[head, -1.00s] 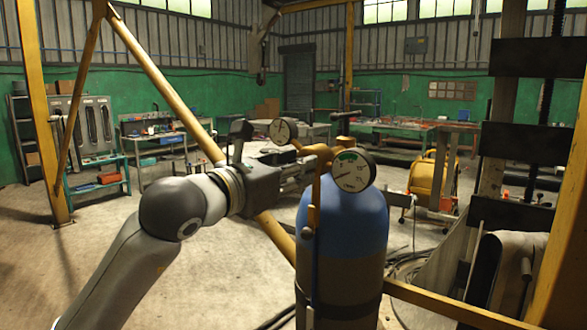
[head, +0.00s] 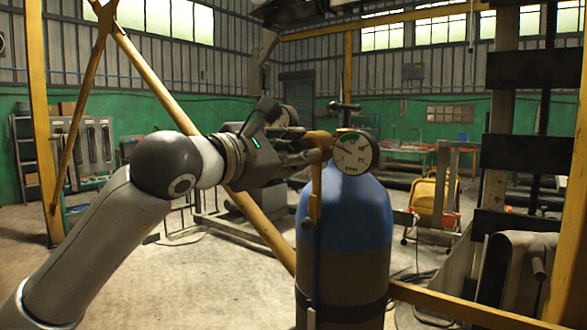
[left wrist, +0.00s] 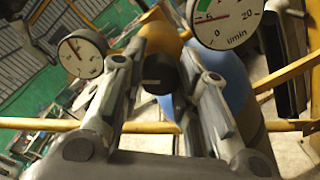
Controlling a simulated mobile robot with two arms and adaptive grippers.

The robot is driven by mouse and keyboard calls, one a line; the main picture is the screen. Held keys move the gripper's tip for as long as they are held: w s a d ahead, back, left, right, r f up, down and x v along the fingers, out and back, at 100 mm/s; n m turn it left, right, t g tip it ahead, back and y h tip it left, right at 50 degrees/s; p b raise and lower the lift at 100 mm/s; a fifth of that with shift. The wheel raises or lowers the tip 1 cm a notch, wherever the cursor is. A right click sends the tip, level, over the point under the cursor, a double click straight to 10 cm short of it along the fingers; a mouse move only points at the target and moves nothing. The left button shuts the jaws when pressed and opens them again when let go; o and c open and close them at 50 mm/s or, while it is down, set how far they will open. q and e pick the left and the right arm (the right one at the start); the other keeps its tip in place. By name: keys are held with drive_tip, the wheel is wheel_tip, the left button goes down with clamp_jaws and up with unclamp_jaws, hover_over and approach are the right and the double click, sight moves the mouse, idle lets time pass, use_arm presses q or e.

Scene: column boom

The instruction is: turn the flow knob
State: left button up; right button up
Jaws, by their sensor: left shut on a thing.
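A blue-topped gas cylinder (head: 345,225) stands upright in front of me, with a brass regulator (head: 319,195) on top. The round flow gauge (head: 356,153), marked in l/min, faces me; it also shows in the left wrist view (left wrist: 228,18). A second gauge (head: 287,116) sits behind my gripper. My left gripper (head: 316,150) reaches in from the left to the regulator. In the left wrist view, the black flow knob (left wrist: 159,73) lies between its two fingers, which are shut on it. In the head view the fingers hide the knob. My right gripper is not in view.
Yellow frame bars (head: 165,85) cross behind my arm and the cylinder. A dark column (head: 530,140) stands close at the right. A yellow machine (head: 432,200) stands behind the cylinder. Open concrete floor (head: 200,275) lies at the lower left.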

use_arm(q)
drive_tip(key=m+b, duration=0.2)
drive_tip(key=m, duration=0.1)
drive_tip(key=shift+f+m, duration=0.15)
drive_tip(key=shift+m, duration=0.15)
drive_tip(key=shift+m+b, duration=0.75)
drive_tip(key=shift+m, duration=1.45)
drive_tip(key=o, duration=1)
drive_tip(key=shift+s, duration=0.1)
drive_tip(key=v, duration=1.2)
drive_tip(key=shift+d, duration=0.15)
